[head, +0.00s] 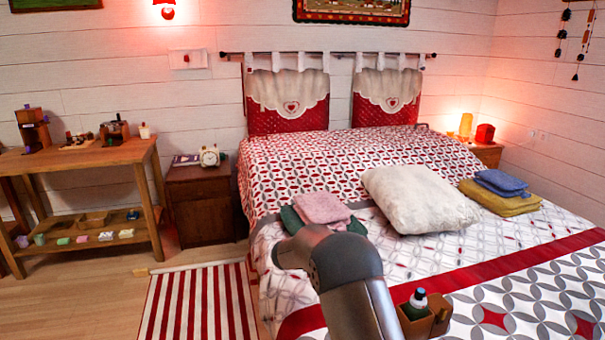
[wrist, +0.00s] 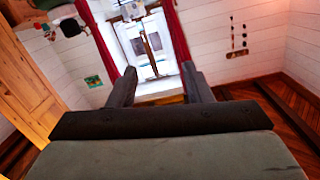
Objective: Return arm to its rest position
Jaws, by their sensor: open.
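My arm reaches up from the bottom of the head view over the near edge of the bed (head: 340,153). My gripper is not visible in the head view. In the wrist view my gripper (wrist: 158,88) is open, with its two dark fingers apart and nothing between them. Past the fingers, the wrist view shows a bright window (wrist: 150,45) between red curtains, white plank walls and a reddish wood floor. No object is near the fingertips.
Folded pink towels (head: 322,208), a white pillow (head: 418,198) and folded blue cloths (head: 500,182) lie on the bed. A wooden caddy (head: 437,318) with a bottle is right of my arm. A nightstand (head: 200,205) and wooden bench (head: 90,157) stand left. A striped rug (head: 200,302) covers the floor.

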